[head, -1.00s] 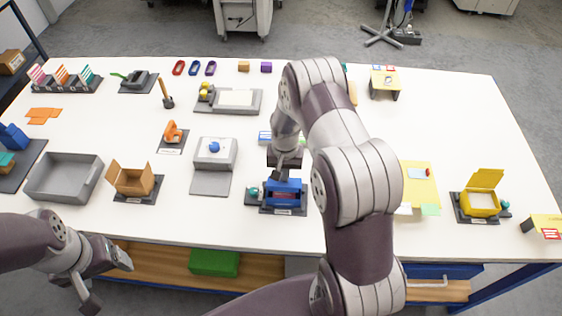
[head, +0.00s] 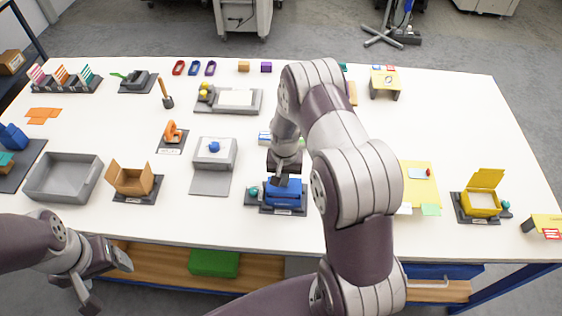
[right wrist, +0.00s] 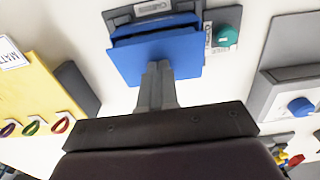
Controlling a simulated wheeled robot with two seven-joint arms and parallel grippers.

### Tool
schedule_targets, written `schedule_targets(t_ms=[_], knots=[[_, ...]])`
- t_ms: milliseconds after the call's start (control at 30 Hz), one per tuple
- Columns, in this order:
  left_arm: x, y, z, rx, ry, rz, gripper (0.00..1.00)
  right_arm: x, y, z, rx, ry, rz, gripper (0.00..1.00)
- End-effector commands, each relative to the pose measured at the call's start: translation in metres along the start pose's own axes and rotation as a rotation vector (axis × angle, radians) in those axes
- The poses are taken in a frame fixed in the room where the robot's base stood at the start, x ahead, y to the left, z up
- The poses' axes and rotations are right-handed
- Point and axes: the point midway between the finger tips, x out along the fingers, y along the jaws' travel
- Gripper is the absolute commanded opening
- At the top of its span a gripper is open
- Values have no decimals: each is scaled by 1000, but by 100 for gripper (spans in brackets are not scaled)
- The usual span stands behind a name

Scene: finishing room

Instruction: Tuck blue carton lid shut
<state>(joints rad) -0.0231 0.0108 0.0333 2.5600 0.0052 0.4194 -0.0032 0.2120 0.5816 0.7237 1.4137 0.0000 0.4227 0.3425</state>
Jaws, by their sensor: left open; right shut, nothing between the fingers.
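The blue carton (head: 285,199) stands on a dark base plate in the middle front of the table. Its blue lid (right wrist: 150,58) lies over the top in the right wrist view, and the lid's near edge sticks out past the body. My right gripper (head: 281,180) is shut and empty, with its fingertips (right wrist: 156,68) at the lid, seeming to touch it. Whether the lid's flap is tucked in cannot be told. My left gripper (head: 108,281) is open and empty, off the table's front edge at the lower left.
A teal knob (head: 254,191) sits beside the carton. A grey box with a blue knob (head: 215,152) stands to the left, and an open orange-brown carton (head: 133,180) lies further left. A yellow carton (head: 481,203) with its lid up stands at the right.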

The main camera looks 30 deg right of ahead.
Motion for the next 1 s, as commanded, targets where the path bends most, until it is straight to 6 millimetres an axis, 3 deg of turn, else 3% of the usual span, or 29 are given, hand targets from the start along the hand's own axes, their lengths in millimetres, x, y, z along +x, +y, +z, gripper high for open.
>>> schedule_targets(t_ms=[1000], knots=[[6,0,1,0,0,0,77,12,0,7,0,0,0,0]])
